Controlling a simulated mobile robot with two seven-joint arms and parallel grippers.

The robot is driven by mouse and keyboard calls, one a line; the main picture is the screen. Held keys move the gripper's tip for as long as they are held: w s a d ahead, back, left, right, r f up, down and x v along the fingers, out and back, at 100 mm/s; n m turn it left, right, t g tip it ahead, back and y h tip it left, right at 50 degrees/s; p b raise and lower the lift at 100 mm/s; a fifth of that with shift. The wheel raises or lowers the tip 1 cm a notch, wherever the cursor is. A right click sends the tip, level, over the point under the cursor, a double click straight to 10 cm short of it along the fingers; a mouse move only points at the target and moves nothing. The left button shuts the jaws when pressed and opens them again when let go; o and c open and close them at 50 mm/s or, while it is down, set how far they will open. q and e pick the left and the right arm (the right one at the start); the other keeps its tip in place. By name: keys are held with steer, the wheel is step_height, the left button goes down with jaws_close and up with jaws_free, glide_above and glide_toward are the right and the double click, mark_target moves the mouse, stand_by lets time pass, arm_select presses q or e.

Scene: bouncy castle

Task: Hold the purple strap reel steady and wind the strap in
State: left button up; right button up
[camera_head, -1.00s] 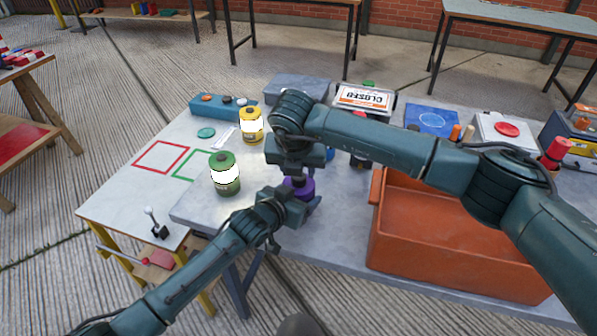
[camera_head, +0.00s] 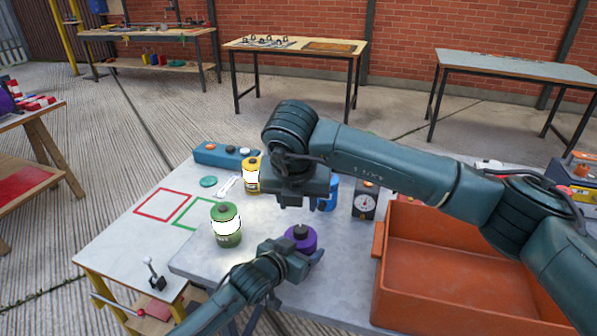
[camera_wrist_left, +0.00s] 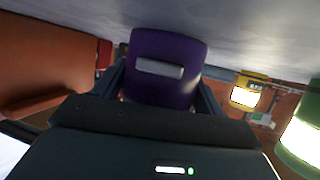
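The purple strap reel (camera_head: 301,240), with a dark knob on top, stands upright on the grey bench top (camera_head: 335,262). My left gripper (camera_head: 305,257) is low at its near side, with its fingers around it. In the left wrist view the reel (camera_wrist_left: 165,75) fills the space between the two fingers, which lie against its sides; a pale slot shows on its face. My right gripper (camera_head: 291,205) points down above the reel, apart from it, with a gap to the knob. Whether its fingers are open or shut is unclear. No loose strap is visible.
A green lantern (camera_head: 226,226) stands left of the reel, a yellow one (camera_head: 252,177) behind. An orange bin (camera_head: 455,285) is close on the right. A dial box (camera_head: 365,201) and a blue object (camera_head: 329,193) stand behind. My right arm hides much of the bench's back.

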arm_select(q)
steer(key=o, duration=0.5)
steer(key=shift+c, duration=0.2)
